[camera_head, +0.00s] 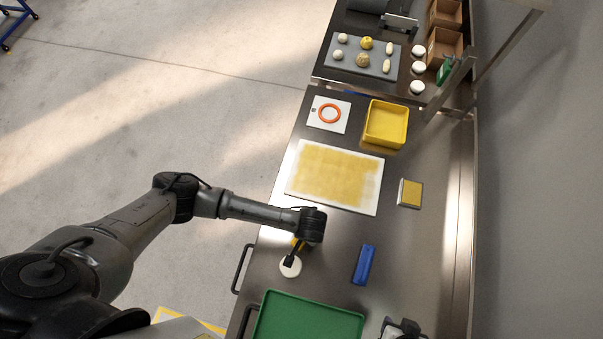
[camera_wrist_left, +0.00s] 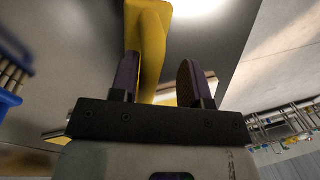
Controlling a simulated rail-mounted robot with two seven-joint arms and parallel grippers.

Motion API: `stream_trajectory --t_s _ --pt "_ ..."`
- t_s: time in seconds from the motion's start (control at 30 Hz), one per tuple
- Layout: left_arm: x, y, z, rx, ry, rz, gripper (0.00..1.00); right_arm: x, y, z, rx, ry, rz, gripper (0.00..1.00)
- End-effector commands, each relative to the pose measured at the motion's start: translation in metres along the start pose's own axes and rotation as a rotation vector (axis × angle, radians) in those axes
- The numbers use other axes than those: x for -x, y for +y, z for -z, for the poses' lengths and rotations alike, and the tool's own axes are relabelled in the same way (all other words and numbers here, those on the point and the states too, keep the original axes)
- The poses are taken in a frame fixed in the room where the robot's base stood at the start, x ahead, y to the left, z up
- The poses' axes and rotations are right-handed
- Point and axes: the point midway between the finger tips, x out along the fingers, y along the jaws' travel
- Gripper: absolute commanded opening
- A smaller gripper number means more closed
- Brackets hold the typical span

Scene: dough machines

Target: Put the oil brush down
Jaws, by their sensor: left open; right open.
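The oil brush shows as a yellow handle (camera_wrist_left: 150,35) in the left wrist view; a small yellow part of it (camera_head: 298,243) shows under my arm in the head view. My left gripper (camera_wrist_left: 162,72) is open, its two purple-padded fingers apart. The handle passes between them, nearer the left finger. A round white piece (camera_head: 290,267) lies right by my left gripper (camera_head: 292,256) in the head view; the brush's lower end is hidden. My right gripper (camera_head: 402,329) is open at the bottom edge, partly cut off, with nothing seen in it.
A blue block-like item (camera_head: 363,264) lies to the right and a green tray (camera_head: 308,318) in front. A white board with a yellow sheet (camera_head: 335,177), a yellow bin (camera_head: 386,123), a small yellow-topped block (camera_head: 410,193) and an orange ring (camera_head: 330,113) are farther back. Bare steel separates them.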

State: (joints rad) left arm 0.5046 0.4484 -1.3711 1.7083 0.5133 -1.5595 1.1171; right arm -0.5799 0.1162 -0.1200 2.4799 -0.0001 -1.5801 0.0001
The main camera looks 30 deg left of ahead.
Motion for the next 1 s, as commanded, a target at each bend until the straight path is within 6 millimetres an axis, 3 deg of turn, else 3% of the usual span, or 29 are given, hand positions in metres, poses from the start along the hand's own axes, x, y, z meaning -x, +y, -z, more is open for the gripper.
stream_trajectory --t_s 0.5,0.7,1.0 --pt "0.091 0.000 0.001 0.001 0.002 -0.002 0.43 0.008 0.000 0.003 0.000 0.000 0.000 0.43" --pt "0.109 0.000 0.001 0.001 0.001 -0.001 0.43 0.009 0.002 0.003 0.005 -0.001 -0.004 0.43" --pt "0.115 0.000 0.001 0.001 0.001 -0.001 0.43 0.009 0.003 0.002 0.008 -0.001 -0.006 0.43"
